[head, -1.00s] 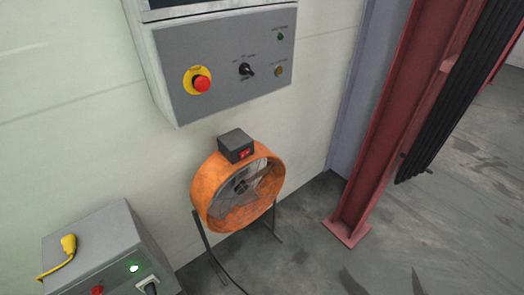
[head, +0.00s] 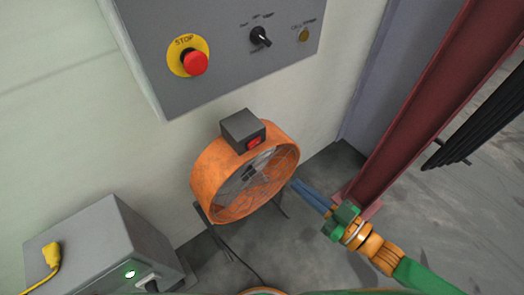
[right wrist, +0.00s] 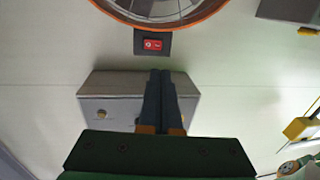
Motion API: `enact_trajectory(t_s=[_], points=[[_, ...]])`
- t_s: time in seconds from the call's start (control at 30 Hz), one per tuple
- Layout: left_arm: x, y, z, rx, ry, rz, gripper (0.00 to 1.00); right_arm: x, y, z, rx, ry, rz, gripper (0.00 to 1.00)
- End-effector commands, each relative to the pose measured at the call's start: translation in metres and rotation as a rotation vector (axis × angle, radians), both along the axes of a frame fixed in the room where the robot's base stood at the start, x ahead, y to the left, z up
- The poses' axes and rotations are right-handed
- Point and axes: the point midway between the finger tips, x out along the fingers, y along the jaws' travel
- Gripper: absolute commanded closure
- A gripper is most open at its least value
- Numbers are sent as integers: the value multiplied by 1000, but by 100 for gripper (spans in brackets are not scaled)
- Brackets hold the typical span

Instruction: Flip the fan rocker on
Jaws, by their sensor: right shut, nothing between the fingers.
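The orange drum fan (head: 205,165) stands on thin legs by the wall. A dark box (head: 241,127) on top of it carries the red fan rocker (head: 253,143). In the right wrist view the rocker (right wrist: 152,44) shows on its dark box (right wrist: 139,41) at the top, against the fan's rim (right wrist: 165,24). My right gripper (head: 294,184) is shut and empty, its blue fingers just right of the fan in the head view. In the right wrist view its fingertips (right wrist: 160,74) are apart from the rocker in the picture. My left gripper is out of view.
A grey control panel (head: 225,75) with a red stop button (head: 195,62) and a black selector (head: 261,37) hangs above the fan. A grey box (head: 95,240) with a yellow plug (head: 52,255) stands lower left. A red steel column (head: 415,105) rises at right.

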Motion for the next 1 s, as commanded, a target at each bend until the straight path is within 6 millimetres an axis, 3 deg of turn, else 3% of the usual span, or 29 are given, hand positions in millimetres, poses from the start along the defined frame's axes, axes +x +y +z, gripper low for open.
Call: enact_trajectory(t_s=[0.6,1.0], points=[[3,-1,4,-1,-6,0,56,86,82,1,-1,-2,0,100],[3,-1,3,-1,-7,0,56,99,96,0,-1,1,-1,100]])
